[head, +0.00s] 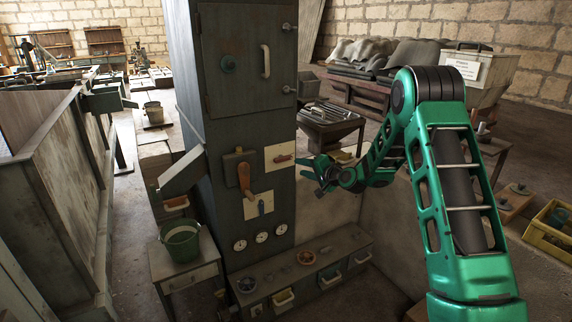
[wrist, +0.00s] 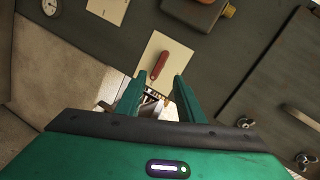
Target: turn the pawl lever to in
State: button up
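A red lever (head: 284,158) on a cream plate (head: 271,165) is on the dark cabinet's front. In the wrist view the red lever (wrist: 159,66) lies just beyond the fingertips, apart from them. My gripper (head: 308,168) is just right of that plate. In the wrist view my gripper (wrist: 156,84) is open, with nothing held between its fingers. I cannot read which one is the pawl lever.
The cabinet (head: 235,125) has a door handle (head: 265,62) above and several gauges (head: 262,237) below. A low bench (head: 335,253) with parts and drawers stands at its foot. A green bucket (head: 181,240) sits on a small table at left.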

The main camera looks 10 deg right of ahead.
aim_at(284, 160)
jog(key=w+a+f+m+t, duration=0.1)
jog(key=w, duration=0.3)
jog(key=w+a+f+m+t, duration=0.1)
jog(key=w+m, duration=0.1)
jog(key=w, duration=0.3)
jog(key=w+a+f+m+t, duration=0.1)
jog(key=w+a+f, duration=0.1)
jog(key=w, duration=0.3)
jog(key=shift+w, duration=0.25)
grip_shut()
